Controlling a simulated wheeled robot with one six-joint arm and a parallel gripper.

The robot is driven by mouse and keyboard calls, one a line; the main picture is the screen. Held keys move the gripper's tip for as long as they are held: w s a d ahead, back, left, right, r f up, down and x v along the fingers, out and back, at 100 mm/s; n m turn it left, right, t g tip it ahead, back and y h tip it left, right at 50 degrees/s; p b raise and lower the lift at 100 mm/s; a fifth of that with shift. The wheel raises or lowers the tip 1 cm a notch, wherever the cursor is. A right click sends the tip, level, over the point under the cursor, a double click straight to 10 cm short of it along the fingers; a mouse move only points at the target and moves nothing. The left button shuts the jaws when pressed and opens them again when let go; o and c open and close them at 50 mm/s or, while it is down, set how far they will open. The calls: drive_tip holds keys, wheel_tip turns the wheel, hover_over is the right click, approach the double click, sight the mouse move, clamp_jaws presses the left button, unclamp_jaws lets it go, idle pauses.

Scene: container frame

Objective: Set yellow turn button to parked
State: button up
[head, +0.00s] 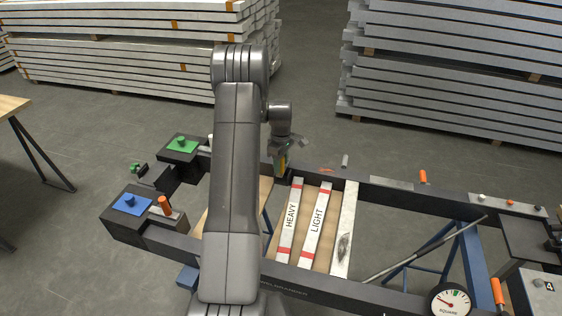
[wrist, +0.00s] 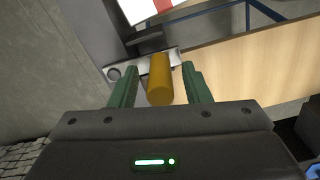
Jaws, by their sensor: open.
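The yellow turn button (wrist: 160,80) shows in the wrist view as a rounded yellow bar, lying nearly lengthwise between my fingers. It sits at a grey metal plate on the dark frame. My gripper (wrist: 160,67) is open, with one green finger on each side of the button and a visible gap on both sides. In the head view my gripper (head: 282,160) is at the far rail of the frame, just beyond the bar marked HEAVY. The button is mostly hidden there, and its exact depth between the fingers cannot be told.
Bars marked HEAVY (head: 290,217) and LIGHT (head: 317,222) lie across the frame beside my arm. A blue button (head: 131,202) and a green button (head: 182,144) stand at left. Stacked beams (head: 455,75) stand behind.

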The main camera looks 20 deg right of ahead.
drive_tip(key=shift+f, duration=0.1)
clamp_jaws()
